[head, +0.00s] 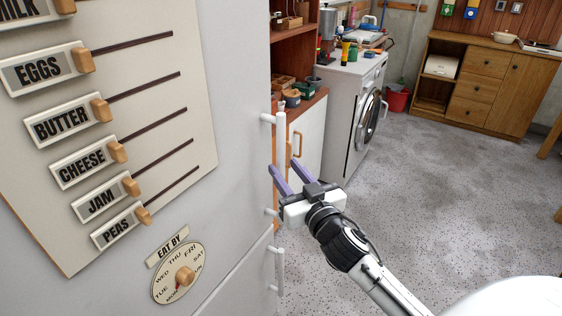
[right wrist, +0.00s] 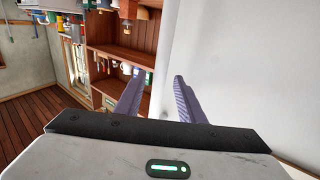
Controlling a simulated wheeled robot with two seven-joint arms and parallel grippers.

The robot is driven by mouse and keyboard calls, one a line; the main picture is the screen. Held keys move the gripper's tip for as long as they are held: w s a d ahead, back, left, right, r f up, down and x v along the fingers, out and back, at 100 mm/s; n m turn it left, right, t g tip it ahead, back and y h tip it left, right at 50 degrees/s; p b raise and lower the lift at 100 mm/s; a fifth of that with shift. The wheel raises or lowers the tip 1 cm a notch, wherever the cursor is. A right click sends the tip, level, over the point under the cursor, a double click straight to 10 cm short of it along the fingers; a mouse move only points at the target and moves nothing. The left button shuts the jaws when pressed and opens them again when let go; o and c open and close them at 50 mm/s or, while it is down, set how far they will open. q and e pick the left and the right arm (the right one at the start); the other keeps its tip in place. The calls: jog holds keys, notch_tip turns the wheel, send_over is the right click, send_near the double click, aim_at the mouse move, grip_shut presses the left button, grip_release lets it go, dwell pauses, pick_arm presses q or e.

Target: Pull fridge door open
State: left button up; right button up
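The fridge door (head: 232,130) is a large pale grey panel filling the left of the head view, and it looks shut. Its white vertical bar handle (head: 281,140) stands along the right edge. My right gripper (head: 286,166) is open, with purple fingers pointing at the lower part of this handle. One finger overlaps the bar in the picture; I cannot tell whether they touch. In the right wrist view my right gripper (right wrist: 157,76) shows spread fingers with nothing clearly held between them, beside a pale surface, likely the fridge. My left gripper is not in view.
A lower fridge panel has its own white handle (head: 280,271). Food labels and an eat-by dial (head: 180,272) sit on the door. Behind are a wooden shelf unit (head: 296,45), a washing machine (head: 352,105), a red bucket (head: 397,99) and a wooden cabinet (head: 485,85). The speckled floor is clear.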

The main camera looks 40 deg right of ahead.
aim_at(283, 166)
jog(key=shift+w+d, duration=0.2)
jog(key=shift+w, duration=0.7)
jog(key=shift+w+d, duration=0.15)
jog(key=shift+w, duration=0.75)
grip_shut()
